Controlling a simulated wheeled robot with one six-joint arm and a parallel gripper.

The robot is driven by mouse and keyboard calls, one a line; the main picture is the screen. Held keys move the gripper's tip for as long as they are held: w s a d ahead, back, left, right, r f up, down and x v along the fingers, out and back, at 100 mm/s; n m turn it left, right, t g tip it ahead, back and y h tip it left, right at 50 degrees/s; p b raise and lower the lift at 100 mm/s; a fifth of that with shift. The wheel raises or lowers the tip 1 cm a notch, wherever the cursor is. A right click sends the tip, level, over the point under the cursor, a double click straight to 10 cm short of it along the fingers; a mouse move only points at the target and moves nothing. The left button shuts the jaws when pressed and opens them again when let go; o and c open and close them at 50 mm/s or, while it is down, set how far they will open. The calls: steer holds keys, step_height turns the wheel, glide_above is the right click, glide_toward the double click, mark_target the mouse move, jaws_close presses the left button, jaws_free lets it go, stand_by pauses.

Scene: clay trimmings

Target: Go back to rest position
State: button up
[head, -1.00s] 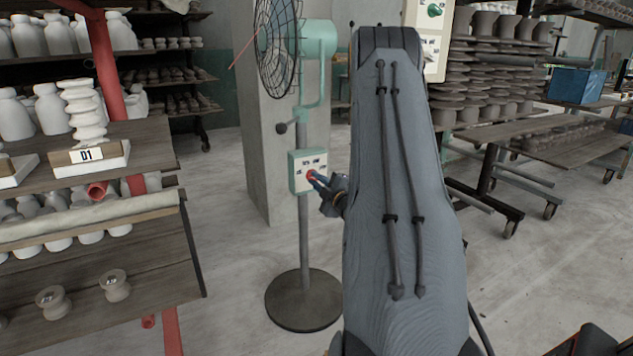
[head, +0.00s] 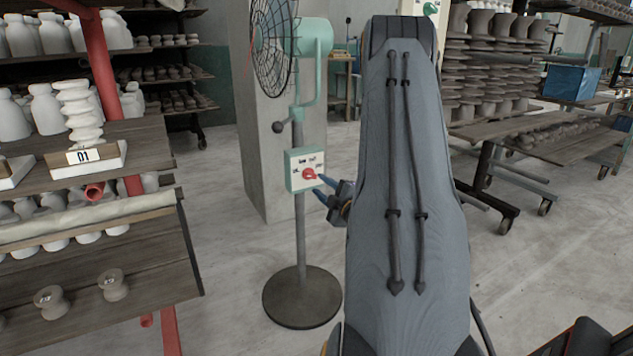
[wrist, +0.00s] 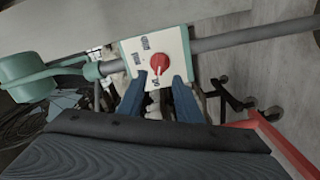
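My gripper (head: 323,187) is in the head view, just right of the control box (head: 297,181) on the standing fan's pole. Its two blue fingers are spread apart with nothing between them. The red knob (head: 309,174) on the box shows left of the fingertips. In the wrist view the control box (wrist: 140,52) and its red knob (wrist: 159,63) are ahead, with the gripper fingers (wrist: 157,82) on either side below the knob and apart from it. The fan (head: 290,45) has a green motor housing and a dark wire cage. My arm hides part of the scene behind it.
A wooden shelf (head: 110,265) with white pottery stands at the left. The fan's round dark base (head: 302,297) rests on the floor. A concrete pillar (head: 262,130) stands behind the fan. Racks (head: 540,140) with pottery stand at the right, with open floor (head: 550,270) in front.

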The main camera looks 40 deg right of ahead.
steer(key=shift+s+a, duration=0.2)
steer(key=shift+s, duration=0.45)
